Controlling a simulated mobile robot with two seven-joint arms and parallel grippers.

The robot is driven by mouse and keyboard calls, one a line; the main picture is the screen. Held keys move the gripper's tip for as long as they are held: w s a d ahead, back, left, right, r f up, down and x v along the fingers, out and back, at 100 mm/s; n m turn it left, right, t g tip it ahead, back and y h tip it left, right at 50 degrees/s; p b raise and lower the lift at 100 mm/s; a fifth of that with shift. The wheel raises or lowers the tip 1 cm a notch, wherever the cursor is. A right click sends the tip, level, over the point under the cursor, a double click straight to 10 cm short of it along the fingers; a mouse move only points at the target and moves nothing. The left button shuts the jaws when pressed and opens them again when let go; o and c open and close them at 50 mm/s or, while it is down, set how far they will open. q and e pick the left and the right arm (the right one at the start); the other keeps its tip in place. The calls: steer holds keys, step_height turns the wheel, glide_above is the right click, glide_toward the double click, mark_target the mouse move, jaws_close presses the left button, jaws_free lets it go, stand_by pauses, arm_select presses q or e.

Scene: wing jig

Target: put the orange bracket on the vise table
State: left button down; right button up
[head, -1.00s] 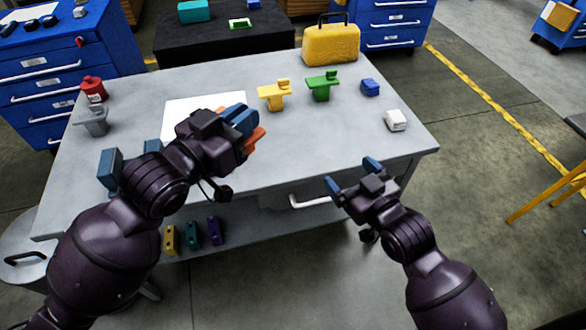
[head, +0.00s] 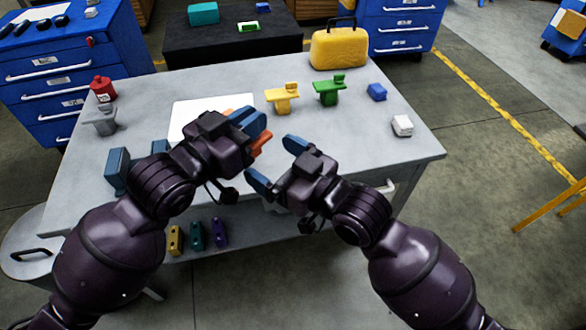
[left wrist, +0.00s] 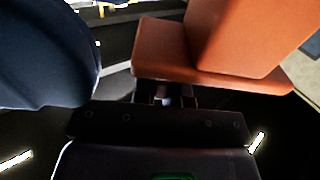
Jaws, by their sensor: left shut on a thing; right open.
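The orange bracket (head: 262,140) is mostly hidden behind my left gripper (head: 250,124) in the head view. My left gripper is shut on it and holds it over the middle of the grey table (head: 350,145). In the left wrist view the bracket (left wrist: 225,45) fills the upper right, with a dark blue finger (left wrist: 45,50) at the left. My right gripper (head: 277,163) is open and empty, close to the right of the bracket and apart from it, its fingers pointing up-left. A blue vise (head: 118,170) stands at the table's left, partly hidden by my left arm.
A white sheet (head: 190,115) lies behind my left gripper. A yellow bracket (head: 283,98), a green bracket (head: 328,90), a blue block (head: 377,92) and a white block (head: 402,125) stand toward the back right. A yellow case (head: 338,48) is at the back edge. The right front is clear.

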steer(key=shift+x, duration=3.55)
steer(key=shift+c, duration=0.3)
arm_select(q)
steer(key=shift+s+d, duration=0.1)
arm_select(e)
steer(key=c, duration=1.1)
arm_select(q)
steer(key=c, duration=1.1)
jaws_free()
arm_select(e)
steer(key=shift+c, duration=0.2)
arm_select(q)
steer(key=shift+s, duration=0.1)
